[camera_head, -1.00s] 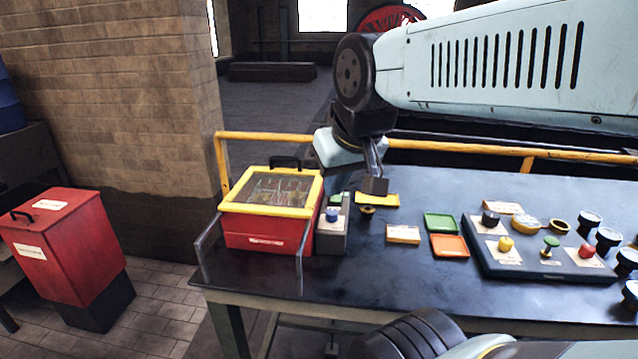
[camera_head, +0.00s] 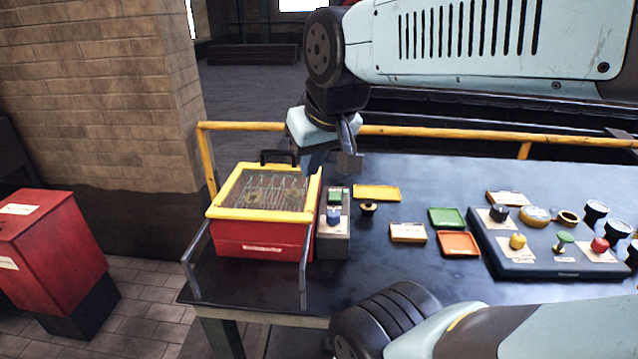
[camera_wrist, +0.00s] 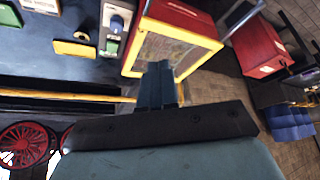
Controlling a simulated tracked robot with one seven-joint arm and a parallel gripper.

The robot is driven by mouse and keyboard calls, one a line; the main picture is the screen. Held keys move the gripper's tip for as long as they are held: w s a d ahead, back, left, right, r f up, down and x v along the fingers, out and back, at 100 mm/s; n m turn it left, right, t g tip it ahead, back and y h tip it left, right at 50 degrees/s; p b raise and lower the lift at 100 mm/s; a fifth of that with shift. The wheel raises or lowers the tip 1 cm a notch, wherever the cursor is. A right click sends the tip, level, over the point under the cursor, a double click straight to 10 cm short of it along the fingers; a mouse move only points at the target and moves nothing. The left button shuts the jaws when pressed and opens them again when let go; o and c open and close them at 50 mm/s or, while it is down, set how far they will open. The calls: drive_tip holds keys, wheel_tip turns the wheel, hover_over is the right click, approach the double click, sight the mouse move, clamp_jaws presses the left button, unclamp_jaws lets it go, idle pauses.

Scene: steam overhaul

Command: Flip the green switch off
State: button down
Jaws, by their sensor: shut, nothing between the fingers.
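The green switch (camera_head: 334,197) sits at the far end of a narrow grey panel beside the red box. It also shows in the wrist view (camera_wrist: 112,47), at the top left. A blue knob (camera_head: 333,216) stands on the same panel, nearer the front. Whether the green switch is on or off cannot be told. My gripper (camera_head: 349,163) is shut and empty, above the back of the table and slightly beyond the switch, apart from it. In the wrist view my gripper's fingers (camera_wrist: 157,75) reach toward the box's yellow rim.
A red box with a yellow-framed lid (camera_head: 262,237) stands left of the panel, with a black handle at its back. Right are small trays (camera_head: 447,218) and a control board (camera_head: 540,262) with several knobs. A yellow rail (camera_head: 440,134) runs behind the table.

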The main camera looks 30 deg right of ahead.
drive_tip(key=m+g+y, duration=0.1)
drive_tip(key=m+g, duration=0.6)
hover_over(336, 197)
drive_tip(key=w+d, duration=0.1)
drive_tip(key=w, duration=0.1)
wheel_tip(336, 197, down, 6)
drive_tip(key=shift+w+d, duration=0.2)
drive_tip(key=f, duration=0.4)
drive_tip(key=s+a+f, duration=0.1)
drive_tip(key=f, duration=0.4)
drive_tip(key=s+f, duration=0.1)
drive_tip(key=f, duration=0.3)
drive_tip(key=shift+a+f, duration=0.2)
drive_tip(key=shift+f, duration=0.15)
